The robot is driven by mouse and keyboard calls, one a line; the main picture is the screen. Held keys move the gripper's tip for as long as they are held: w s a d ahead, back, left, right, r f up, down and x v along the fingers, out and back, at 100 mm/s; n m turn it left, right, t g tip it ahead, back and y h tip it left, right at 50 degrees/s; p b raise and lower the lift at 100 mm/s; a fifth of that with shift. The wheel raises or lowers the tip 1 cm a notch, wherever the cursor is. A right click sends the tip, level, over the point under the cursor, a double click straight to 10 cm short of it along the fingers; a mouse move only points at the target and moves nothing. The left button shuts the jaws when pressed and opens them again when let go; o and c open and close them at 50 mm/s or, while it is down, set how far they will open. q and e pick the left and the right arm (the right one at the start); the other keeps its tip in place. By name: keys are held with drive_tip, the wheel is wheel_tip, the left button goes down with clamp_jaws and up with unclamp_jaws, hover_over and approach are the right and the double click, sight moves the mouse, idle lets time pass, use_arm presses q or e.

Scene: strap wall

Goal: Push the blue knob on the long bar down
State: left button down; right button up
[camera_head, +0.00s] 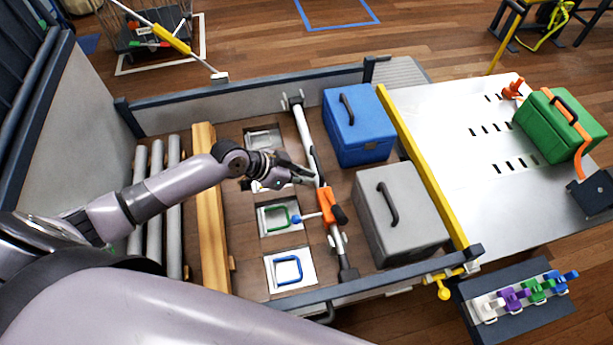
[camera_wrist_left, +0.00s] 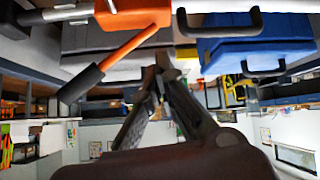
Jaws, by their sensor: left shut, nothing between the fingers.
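The long bar (camera_head: 312,150) lies across the wooden deck, running from the back rail toward the front rail. An orange body (camera_head: 326,204) with a black handle sits on it. The blue knob (camera_head: 297,219) sticks out to the left of this body on a short light rod. My left gripper (camera_head: 311,177) is shut and empty, just behind the orange body and apart from the knob. In the left wrist view its fingertips (camera_wrist_left: 166,66) are together, with the orange body (camera_wrist_left: 133,13) and black handle above left. I cannot make out the knob there.
A blue case (camera_head: 357,138) and a grey case (camera_head: 397,228) stand right of the bar. Recessed plates with a green handle (camera_head: 277,221) and a blue handle (camera_head: 288,272) lie to its left. A yellow rail (camera_head: 428,165) borders the deck on the right.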

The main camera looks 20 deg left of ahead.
use_arm(q)
drive_tip(key=s+a+r, duration=0.1)
drive_tip(key=s+a, duration=0.4)
drive_tip(key=a, duration=0.2)
drive_tip(key=shift+s, duration=0.3)
drive_tip(key=shift+d, duration=0.1)
